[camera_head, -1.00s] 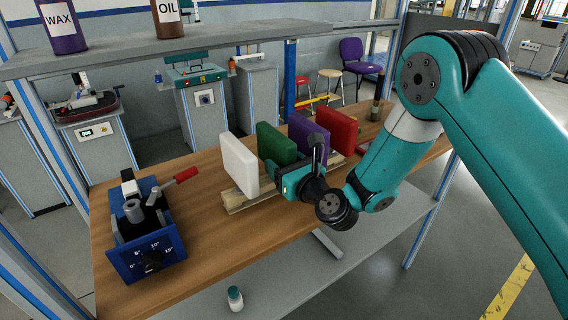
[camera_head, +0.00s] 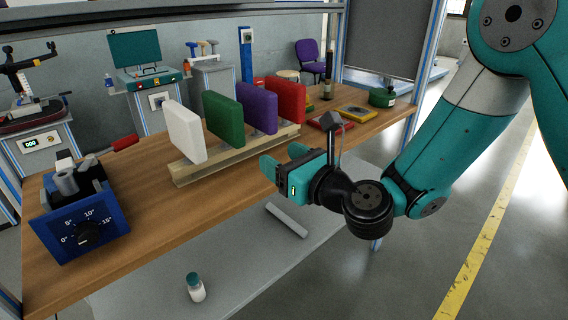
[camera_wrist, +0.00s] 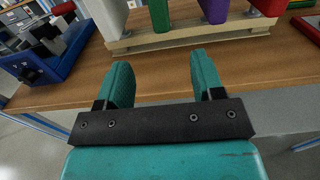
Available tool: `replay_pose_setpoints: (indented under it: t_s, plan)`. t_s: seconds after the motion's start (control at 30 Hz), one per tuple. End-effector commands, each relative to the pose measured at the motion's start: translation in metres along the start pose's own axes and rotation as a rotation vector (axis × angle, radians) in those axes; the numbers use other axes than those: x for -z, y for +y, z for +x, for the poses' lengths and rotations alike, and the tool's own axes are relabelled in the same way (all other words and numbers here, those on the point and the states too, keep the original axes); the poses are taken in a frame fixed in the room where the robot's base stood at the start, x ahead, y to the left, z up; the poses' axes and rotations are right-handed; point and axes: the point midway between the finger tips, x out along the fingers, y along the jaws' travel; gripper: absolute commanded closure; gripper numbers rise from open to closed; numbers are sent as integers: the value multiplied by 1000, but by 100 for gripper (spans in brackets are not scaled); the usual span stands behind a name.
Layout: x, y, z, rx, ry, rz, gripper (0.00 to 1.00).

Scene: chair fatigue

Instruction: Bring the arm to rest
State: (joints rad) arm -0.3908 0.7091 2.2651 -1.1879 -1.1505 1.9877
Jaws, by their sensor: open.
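My gripper (camera_head: 282,166) is at the front edge of the wooden workbench (camera_head: 150,229), in front of the wooden rack with coloured pads. It also shows in the wrist view (camera_wrist: 158,82), where its two teal fingers stand apart with nothing between them. The fingers point toward the rack (camera_wrist: 190,38) and are apart from it. My arm reaches in from the right of the head view, bent at the elbow.
The rack holds a white pad (camera_head: 184,132), a green pad (camera_head: 223,120), a purple pad (camera_head: 257,108) and a red pad (camera_head: 286,99). A blue angle device (camera_head: 85,235) stands at the left. A small bottle (camera_head: 195,288) is on the lower shelf. Open floor lies at the right.

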Motion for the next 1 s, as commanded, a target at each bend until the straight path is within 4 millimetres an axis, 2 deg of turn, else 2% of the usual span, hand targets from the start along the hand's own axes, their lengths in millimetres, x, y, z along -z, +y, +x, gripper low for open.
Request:
replay_pose_setpoints:
  t_s: [0.4,0.47,0.53,0.67,0.77,0.9,1.0]
  plan:
    - [-2,5,-1,-12,0,-7,38]
    - [-7,7,-2,-29,2,-41,38]
    - [-19,14,-5,-80,11,-147,38]
    - [-52,39,-26,-273,40,-553,38]
    - [-72,57,-57,-480,60,-976,38]
    - [-84,66,-117,-809,68,-1527,38]
    - [-88,62,-168,-1074,53,-1842,38]
